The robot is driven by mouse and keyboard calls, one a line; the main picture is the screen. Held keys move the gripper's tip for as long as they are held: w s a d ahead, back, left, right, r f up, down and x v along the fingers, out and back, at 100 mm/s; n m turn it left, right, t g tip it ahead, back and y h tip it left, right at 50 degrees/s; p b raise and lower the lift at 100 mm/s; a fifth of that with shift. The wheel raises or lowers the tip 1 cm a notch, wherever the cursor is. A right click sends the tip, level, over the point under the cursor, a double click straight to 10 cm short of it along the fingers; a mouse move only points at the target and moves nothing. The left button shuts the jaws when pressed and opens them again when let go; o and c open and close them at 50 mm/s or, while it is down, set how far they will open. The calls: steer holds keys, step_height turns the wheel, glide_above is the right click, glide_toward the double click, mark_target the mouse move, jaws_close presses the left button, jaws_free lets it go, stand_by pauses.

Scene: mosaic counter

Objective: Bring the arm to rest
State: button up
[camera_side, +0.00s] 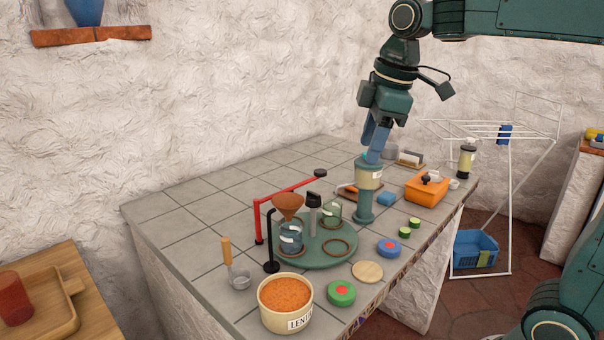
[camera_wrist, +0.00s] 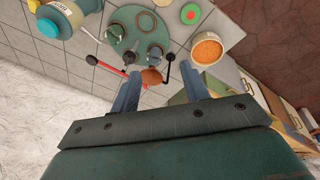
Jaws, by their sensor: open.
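My gripper (camera_side: 376,140) hangs from the arm above the tiled counter (camera_side: 190,222), pointing down, with its blue fingers apart and nothing seen between them. In the side view its fingertips overlap the top of a teal post with a cream band (camera_side: 366,205). In the wrist view my gripper (camera_wrist: 162,86) has its two fingers spread, and the teal and cream thing (camera_wrist: 72,14) lies off to the upper left, outside them. A brown funnel (camera_side: 287,203) shows between the fingertips in the wrist view, lower down on the counter.
A round green board (camera_side: 318,254) carries glass jars and rings. A red bar (camera_side: 285,192) and a black stand (camera_side: 270,250) rise beside it. A lentil tub (camera_side: 285,301) stands at the front, an orange box (camera_side: 427,190) at the right. The counter's left part is clear.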

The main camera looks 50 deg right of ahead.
steer(key=s+a+f+m+t, duration=0.1)
steer(key=s+f+m, duration=0.3)
steer(key=s, duration=0.4)
steer(key=s+a+f+m+t, duration=0.1)
steer(key=s+f+m, duration=0.3)
steer(key=s, duration=0.4)
steer(key=shift+f+m+t, duration=0.3)
steer(key=shift+f, duration=0.1)
